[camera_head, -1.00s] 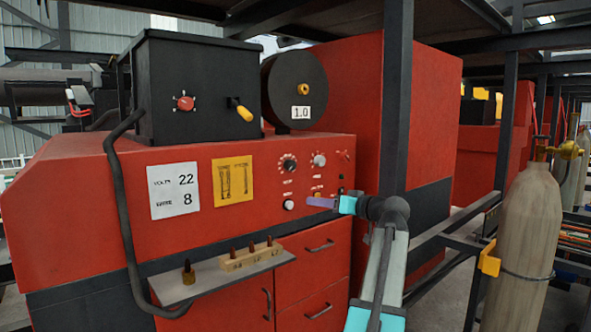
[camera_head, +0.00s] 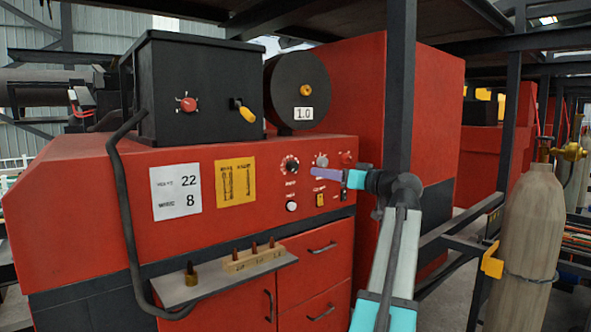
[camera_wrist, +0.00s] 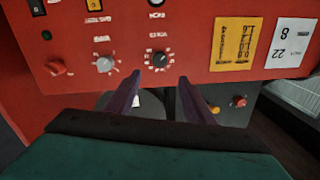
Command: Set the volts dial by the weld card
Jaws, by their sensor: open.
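The white weld card (camera_head: 176,191) on the red machine front reads 22 on its upper line, apparently volts, and 8 below. A black dial (camera_head: 289,165) with a ring of marks sits right of the cards. A grey dial (camera_head: 321,160) is to its right. Their small labels are too blurred to read surely. My gripper (camera_head: 313,172) is in front of the panel by these dials. In the wrist view, my gripper (camera_wrist: 160,76) is open and empty. The black dial (camera_wrist: 160,60) shows just beyond and between its fingertips; contact cannot be told.
A red knob (camera_wrist: 58,68) is beside the grey dial. A yellow chart (camera_head: 235,182) is beside the card. Below, a shelf (camera_head: 215,283) juts out with a wooden block of small tips. A dark post (camera_head: 398,90) stands near my arm, and a gas cylinder (camera_head: 528,240) at right.

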